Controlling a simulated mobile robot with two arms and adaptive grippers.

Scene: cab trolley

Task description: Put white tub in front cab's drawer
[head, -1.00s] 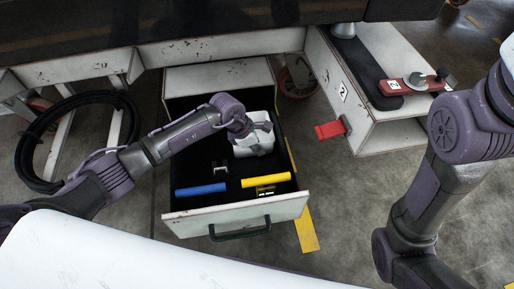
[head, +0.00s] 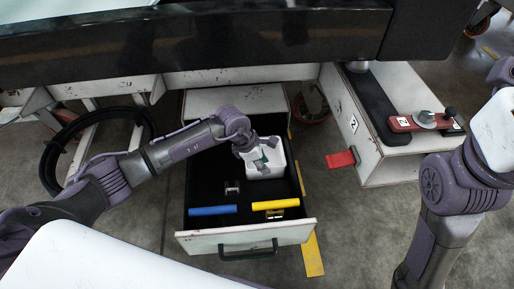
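The white tub (head: 266,168) is inside the pulled-out drawer (head: 248,237), toward its right rear part. My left gripper (head: 258,160) is over the tub with its fingers spread at the tub's top, and the tub shows around them. Whether the fingers touch the tub is hard to tell. The drawer has a dark inside, a white worn front and a dark handle. My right arm is at the right edge of the picture, and its gripper is out of view.
In the drawer's front part lie a blue cylinder (head: 213,210), a yellow cylinder (head: 275,204) and small metal pieces (head: 232,187). A black hose coil (head: 62,150) hangs at left. A white cabinet (head: 372,158) with a red tool (head: 425,121) stands right.

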